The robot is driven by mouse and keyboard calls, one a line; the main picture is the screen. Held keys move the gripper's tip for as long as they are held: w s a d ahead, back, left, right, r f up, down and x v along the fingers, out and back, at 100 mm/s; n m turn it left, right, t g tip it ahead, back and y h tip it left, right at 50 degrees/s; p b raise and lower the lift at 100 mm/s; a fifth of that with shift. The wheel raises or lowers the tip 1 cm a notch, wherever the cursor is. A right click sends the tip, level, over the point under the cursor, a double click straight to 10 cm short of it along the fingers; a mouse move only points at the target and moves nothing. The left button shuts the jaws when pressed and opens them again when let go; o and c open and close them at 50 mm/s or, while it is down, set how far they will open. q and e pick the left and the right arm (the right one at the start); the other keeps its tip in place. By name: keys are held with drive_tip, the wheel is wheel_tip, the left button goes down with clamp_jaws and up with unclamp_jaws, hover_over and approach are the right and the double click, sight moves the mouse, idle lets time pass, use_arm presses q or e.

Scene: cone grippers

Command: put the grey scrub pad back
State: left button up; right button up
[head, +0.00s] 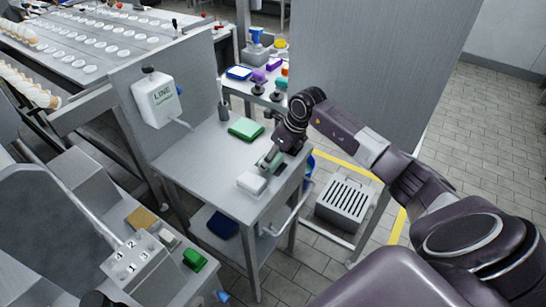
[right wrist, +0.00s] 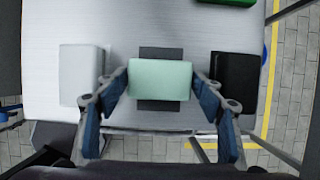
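A pale green block (right wrist: 160,80) sits between the fingertips of my right gripper (right wrist: 160,76), which touch its left and right ends. It also shows in the head view (head: 271,163), under my right gripper (head: 270,157), at the table's front right. A dark grey rectangle (right wrist: 160,105) shows beneath the block, turned crosswise to it and partly hidden. I cannot tell whether it is the grey scrub pad or a flat mark. A white block (right wrist: 81,75) lies to its left and a black block (right wrist: 234,82) to its right. My left gripper is not in view.
A green pad (head: 246,128) lies farther back on the steel table (head: 195,160). A white dispenser (head: 157,100) hangs on the panel at left. A side shelf behind holds several coloured items. A slatted grey box (head: 345,198) stands at right. The table's middle is clear.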

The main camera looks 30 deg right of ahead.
drive_tip(key=shift+o, duration=1)
drive_tip(key=shift+r, duration=0.15)
drive_tip(key=b+v, duration=0.1)
drive_tip(key=v, duration=1.1)
